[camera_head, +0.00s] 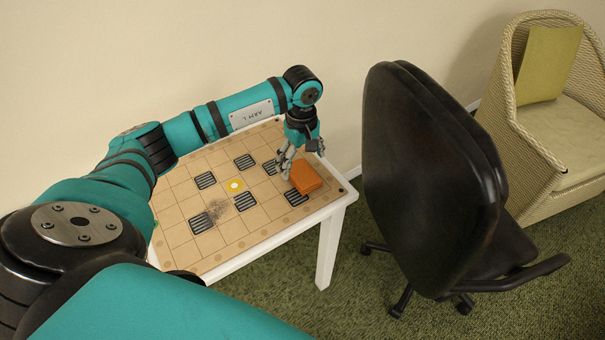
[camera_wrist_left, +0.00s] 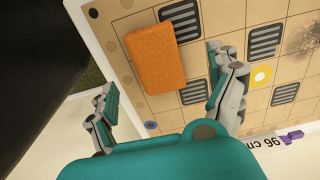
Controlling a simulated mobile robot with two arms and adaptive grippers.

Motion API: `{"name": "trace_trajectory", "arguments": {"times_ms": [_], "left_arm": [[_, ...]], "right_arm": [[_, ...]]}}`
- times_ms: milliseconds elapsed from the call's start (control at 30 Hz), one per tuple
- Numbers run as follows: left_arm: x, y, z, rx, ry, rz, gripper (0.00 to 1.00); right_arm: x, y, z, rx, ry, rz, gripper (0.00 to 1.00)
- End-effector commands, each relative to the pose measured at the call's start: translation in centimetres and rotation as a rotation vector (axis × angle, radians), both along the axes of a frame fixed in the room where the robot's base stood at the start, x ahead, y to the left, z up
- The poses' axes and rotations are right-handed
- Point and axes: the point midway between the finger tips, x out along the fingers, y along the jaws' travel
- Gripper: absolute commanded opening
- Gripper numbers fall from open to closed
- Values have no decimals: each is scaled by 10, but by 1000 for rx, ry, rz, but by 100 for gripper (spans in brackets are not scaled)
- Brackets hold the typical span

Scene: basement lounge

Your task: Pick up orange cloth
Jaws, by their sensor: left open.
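The orange cloth (camera_head: 306,177) is a small folded block lying on the right end of the table's board. In the left wrist view the cloth (camera_wrist_left: 155,58) lies ahead, between the lines of the two fingers and beyond their tips. My left gripper (camera_head: 287,165) is above the board at the left side of the cloth, pointing down. In the left wrist view the left gripper (camera_wrist_left: 160,75) has its fingers spread wide with nothing between them. I cannot tell whether a finger touches the cloth. My right gripper is not in view.
The white table (camera_head: 329,240) carries a tan gridded board (camera_head: 178,194) with several black striped squares, a yellow marker (camera_head: 235,185) and a dark smudge (camera_head: 216,209). A black office chair (camera_head: 430,185) stands close to its right end. A wicker armchair (camera_head: 530,150) is farther right.

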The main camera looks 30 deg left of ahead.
Motion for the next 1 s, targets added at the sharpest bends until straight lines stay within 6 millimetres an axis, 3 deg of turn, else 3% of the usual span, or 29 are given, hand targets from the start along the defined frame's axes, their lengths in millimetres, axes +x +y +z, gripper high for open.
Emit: {"name": "trace_trajectory", "arguments": {"times_ms": [333,633,1000], "left_arm": [[5,2,-45,-2,4,1,90],[6,2,-50,0,0,1,90],[6,2,-50,0,0,1,42]], "right_arm": [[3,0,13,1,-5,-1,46],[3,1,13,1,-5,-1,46],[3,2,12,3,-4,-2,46]]}}
